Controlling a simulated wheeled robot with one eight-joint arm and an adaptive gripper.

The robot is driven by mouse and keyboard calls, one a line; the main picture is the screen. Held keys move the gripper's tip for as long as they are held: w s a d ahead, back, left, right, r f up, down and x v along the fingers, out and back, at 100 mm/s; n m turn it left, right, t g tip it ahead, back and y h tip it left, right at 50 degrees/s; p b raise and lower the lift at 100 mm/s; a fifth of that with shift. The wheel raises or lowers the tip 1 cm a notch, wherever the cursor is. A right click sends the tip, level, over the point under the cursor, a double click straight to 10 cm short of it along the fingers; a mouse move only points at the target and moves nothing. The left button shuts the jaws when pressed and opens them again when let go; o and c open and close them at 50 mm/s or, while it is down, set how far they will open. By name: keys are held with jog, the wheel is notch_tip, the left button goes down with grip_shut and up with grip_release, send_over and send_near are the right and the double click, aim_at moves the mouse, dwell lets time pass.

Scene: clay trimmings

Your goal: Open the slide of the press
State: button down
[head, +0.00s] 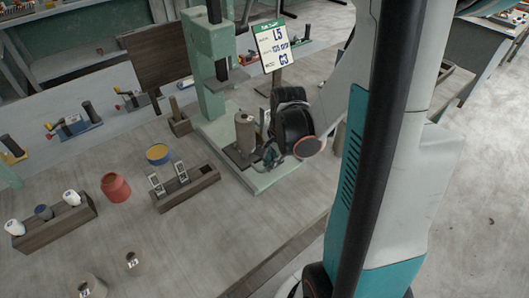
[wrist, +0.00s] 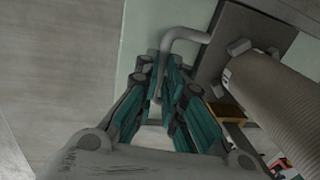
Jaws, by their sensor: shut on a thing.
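The pale green press (head: 210,48) stands on the workbench, with its base (head: 262,183) at the front. A dark slide plate (wrist: 215,62) lies on that base beneath a ribbed grey-brown cylinder (wrist: 275,92), which also shows in the head view (head: 244,132). A bent grey handle (wrist: 185,34) runs from the plate's side down between my fingers. My gripper (wrist: 173,78) is shut on this handle. In the head view my gripper (head: 268,156) is low beside the cylinder, and my wrist hides part of the base and the handle.
A sign card (head: 273,46) stands behind my wrist. The bench front is mostly clear.

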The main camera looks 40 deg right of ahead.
jog(key=shift+s, duration=1.05)
jog(key=c, duration=1.7)
grip_release()
jog(key=shift+r, duration=0.15)
jog(key=shift+s+r, duration=0.25)
jog(key=shift+r, duration=1)
jog(key=shift+s+r, duration=0.25)
jog(key=shift+r, duration=1.05)
jog(key=shift+s+r, duration=0.25)
jog(key=shift+r, duration=1)
jog(key=shift+f, duration=0.1)
